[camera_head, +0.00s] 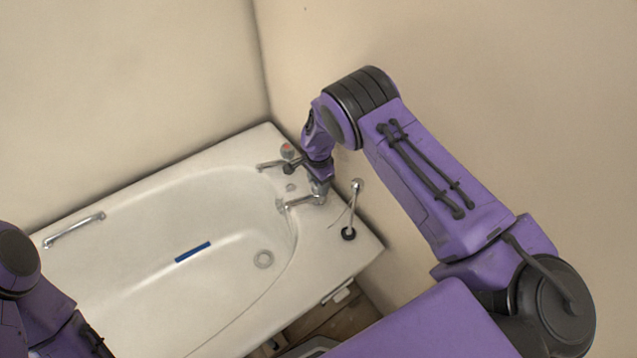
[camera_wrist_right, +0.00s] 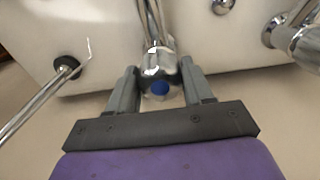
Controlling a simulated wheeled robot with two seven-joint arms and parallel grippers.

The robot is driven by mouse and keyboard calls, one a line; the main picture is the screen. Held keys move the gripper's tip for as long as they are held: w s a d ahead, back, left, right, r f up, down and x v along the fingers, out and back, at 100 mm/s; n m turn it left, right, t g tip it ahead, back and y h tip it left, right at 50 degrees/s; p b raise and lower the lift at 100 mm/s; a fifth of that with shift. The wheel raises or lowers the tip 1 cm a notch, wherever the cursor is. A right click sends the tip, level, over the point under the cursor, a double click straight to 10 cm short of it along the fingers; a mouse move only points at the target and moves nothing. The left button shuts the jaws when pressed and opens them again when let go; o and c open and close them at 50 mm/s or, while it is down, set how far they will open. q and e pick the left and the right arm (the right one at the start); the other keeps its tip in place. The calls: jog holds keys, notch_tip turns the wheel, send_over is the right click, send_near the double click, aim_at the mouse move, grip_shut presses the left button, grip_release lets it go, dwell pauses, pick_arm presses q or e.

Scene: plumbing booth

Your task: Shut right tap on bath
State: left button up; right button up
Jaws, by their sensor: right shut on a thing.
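The right tap (camera_wrist_right: 158,64) is chrome with a blue cap and shows in the middle of the right wrist view. My right gripper (camera_wrist_right: 161,80) is shut on this tap, with one grey finger on each side of its head. In the head view the tap (camera_head: 319,189) stands at the right end of the white bath (camera_head: 140,210), partly hidden under my right gripper (camera_head: 318,178). Its spout (camera_head: 298,202) points left over the basin. Part of my left arm shows at the lower left; its gripper is out of view.
Another tap with a red cap (camera_head: 287,151) stands behind, close to my right wrist. A shower handset (camera_head: 355,187) on a stand is just right of the held tap. A grab rail (camera_head: 74,229) and a blue strip (camera_head: 193,252) are on the bath. Walls close in behind and right.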

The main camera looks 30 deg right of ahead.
jog(key=shift+m, duration=0.9)
jog(key=o, duration=1)
jog(key=shift+a, duration=0.1)
jog(key=shift+o, duration=0.2)
pick_arm(q)
jog(key=shift+f, duration=0.25)
pick_arm(e)
notch_tip(320, 180, up, 11)
jog(key=shift+f, duration=0.2)
